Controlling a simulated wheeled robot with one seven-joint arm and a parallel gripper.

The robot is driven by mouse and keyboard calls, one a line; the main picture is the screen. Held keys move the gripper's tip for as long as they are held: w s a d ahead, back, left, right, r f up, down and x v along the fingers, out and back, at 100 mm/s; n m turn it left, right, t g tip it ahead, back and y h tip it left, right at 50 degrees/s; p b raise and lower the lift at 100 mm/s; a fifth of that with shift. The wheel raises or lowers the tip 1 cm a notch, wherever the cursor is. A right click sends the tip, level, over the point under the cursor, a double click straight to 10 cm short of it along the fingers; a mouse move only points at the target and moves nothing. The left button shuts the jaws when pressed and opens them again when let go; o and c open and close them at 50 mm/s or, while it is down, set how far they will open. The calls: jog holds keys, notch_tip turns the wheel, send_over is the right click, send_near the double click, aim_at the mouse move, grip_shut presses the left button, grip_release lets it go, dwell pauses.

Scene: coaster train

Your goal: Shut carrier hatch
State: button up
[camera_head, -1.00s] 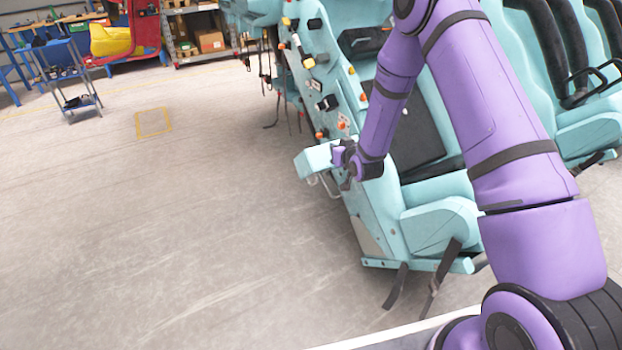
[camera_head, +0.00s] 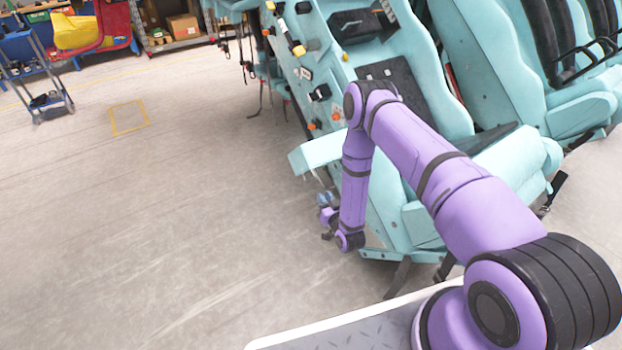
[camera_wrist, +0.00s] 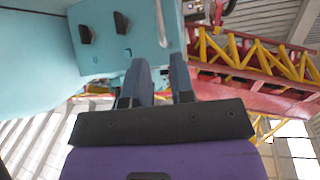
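The carrier (camera_head: 385,215) is a turquoise ride car with black seats. Its hatch (camera_head: 318,150) is a turquoise flap standing out from the carrier's left side, so it is open. My gripper (camera_head: 325,212) is below the hatch, near the lower side of the carrier. In the wrist view the hatch (camera_wrist: 150,50) appears as a turquoise panel above, with two black knobs and a pale rod. My gripper's two fingers (camera_wrist: 158,68) point up towards its lower edge, apart with nothing visible between them. I cannot tell whether a fingertip touches the hatch.
Orange and black fittings line the carrier's side above the hatch. Straps hang from the carrier. Open concrete floor lies to the left, with a yellow marked square (camera_head: 129,117) and a cart (camera_head: 40,95) farther back. Red and yellow trusswork (camera_wrist: 240,65) shows in the wrist view.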

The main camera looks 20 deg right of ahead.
aim_at(313, 179)
jog(key=w, duration=0.3)
jog(key=w+a, duration=0.1)
jog(key=w, duration=0.6)
jog(key=shift+w+a+r, duration=0.1)
jog(key=shift+w+a, duration=0.05)
jog(key=shift+a, duration=0.05)
jog(key=shift+c, duration=0.5)
grip_shut()
